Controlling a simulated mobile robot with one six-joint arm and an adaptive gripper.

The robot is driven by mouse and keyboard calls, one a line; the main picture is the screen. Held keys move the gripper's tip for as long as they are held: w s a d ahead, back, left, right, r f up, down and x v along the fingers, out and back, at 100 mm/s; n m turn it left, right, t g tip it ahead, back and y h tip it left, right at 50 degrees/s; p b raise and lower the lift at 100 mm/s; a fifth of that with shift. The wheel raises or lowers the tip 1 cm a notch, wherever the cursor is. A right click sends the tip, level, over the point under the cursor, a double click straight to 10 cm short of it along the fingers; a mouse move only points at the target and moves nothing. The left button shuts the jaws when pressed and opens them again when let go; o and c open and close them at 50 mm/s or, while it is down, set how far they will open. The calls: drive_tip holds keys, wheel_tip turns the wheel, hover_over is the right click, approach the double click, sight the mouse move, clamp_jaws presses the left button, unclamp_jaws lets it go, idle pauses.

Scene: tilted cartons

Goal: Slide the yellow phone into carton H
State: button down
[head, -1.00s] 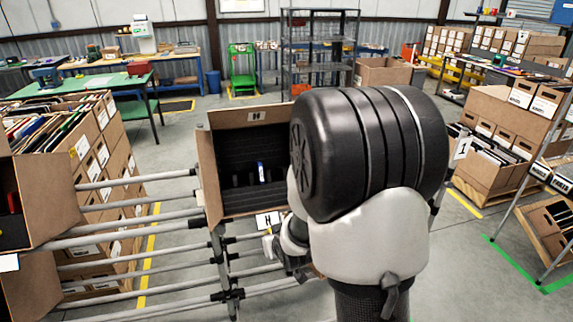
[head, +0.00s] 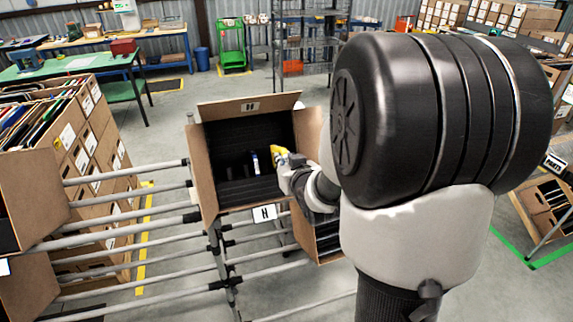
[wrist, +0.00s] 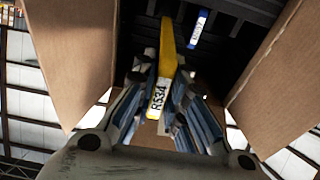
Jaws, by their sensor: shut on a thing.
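The yellow phone (wrist: 166,60) is held between the fingers of my gripper (wrist: 158,100) in the wrist view. Its near edge carries a label reading R534, and its far end points into the dark inside of a carton. In the head view the yellow phone (head: 279,154) shows at the right part of the opening of carton H (head: 264,214), with my gripper (head: 284,163) just behind it. Carton H is tilted, with its flaps open and an H label on its front. How deep the phone reaches inside is hard to tell.
A blue item with a white label (wrist: 198,28) stands inside carton H, just right of the phone; it also shows in the head view (head: 254,163). Dark slots line the carton. Open flaps (wrist: 75,50) flank my gripper closely. Metal rails (head: 130,222) run left of the carton.

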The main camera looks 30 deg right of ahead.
drive_tip(key=shift+f+x, duration=0.2)
drive_tip(key=shift+x, duration=0.85)
drive_tip(key=shift+s, duration=0.15)
drive_tip(key=shift+s+f+b, duration=0.1)
drive_tip(key=shift+f+b, duration=0.15)
drive_tip(key=shift+b, duration=0.3)
drive_tip(key=shift+f+b, duration=0.2)
drive_tip(key=shift+b, duration=0.1)
drive_tip(key=shift+f, duration=0.1)
drive_tip(key=shift+w+b, duration=0.2)
drive_tip(key=shift+b, duration=0.1)
drive_tip(key=shift+w+f, duration=0.1)
drive_tip(key=shift+f, duration=0.05)
drive_tip(key=shift+w+d, duration=0.1)
drive_tip(key=shift+w, duration=0.05)
